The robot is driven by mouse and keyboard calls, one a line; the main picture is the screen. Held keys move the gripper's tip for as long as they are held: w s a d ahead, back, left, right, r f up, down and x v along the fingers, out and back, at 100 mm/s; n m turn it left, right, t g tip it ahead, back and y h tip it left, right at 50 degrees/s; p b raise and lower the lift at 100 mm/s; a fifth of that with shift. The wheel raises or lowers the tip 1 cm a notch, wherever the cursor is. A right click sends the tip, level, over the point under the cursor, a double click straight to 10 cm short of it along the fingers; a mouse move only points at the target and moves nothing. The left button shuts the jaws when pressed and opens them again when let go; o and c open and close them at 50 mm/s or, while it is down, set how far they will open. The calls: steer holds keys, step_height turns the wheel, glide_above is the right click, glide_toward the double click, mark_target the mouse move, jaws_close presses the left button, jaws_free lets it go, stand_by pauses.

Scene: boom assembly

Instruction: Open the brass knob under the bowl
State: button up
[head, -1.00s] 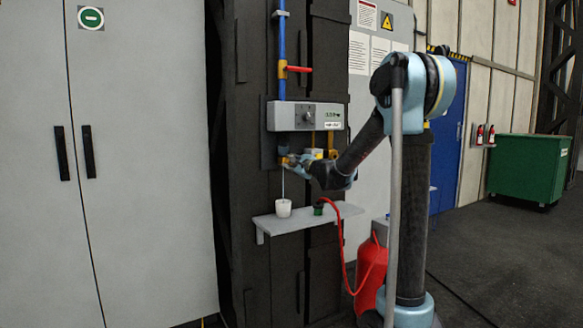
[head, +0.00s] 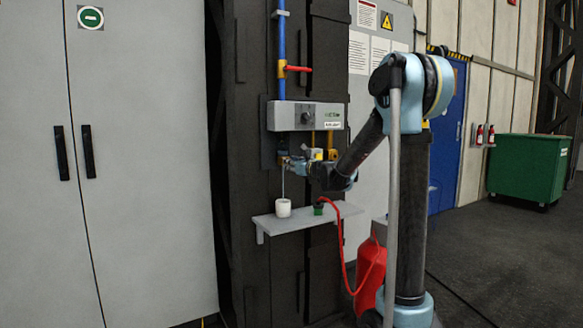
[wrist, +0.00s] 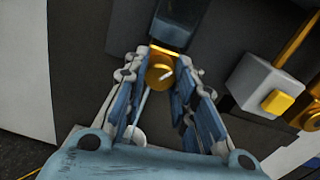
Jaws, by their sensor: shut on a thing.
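The brass knob (wrist: 158,74) sits just below a dark blue-grey bowl (wrist: 180,28) in the wrist view. My gripper (wrist: 163,80) has one finger on each side of the knob and is shut on it. In the head view my gripper (head: 292,163) reaches the knob from the right, below the grey box, and hides most of it. A thin pale line runs down from the knob to a white cup (head: 283,208); I cannot tell whether it is liquid or a rod.
The cup stands on a grey shelf (head: 262,223), beside a green fitting with a red hose (head: 332,205). A red-handled valve (head: 297,69) is on the blue pipe. A box with a yellow button (wrist: 277,102) sits right of my fingers.

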steer(key=shift+m, duration=0.4)
steer(key=o, duration=1.1)
steer(key=v, duration=1.2)
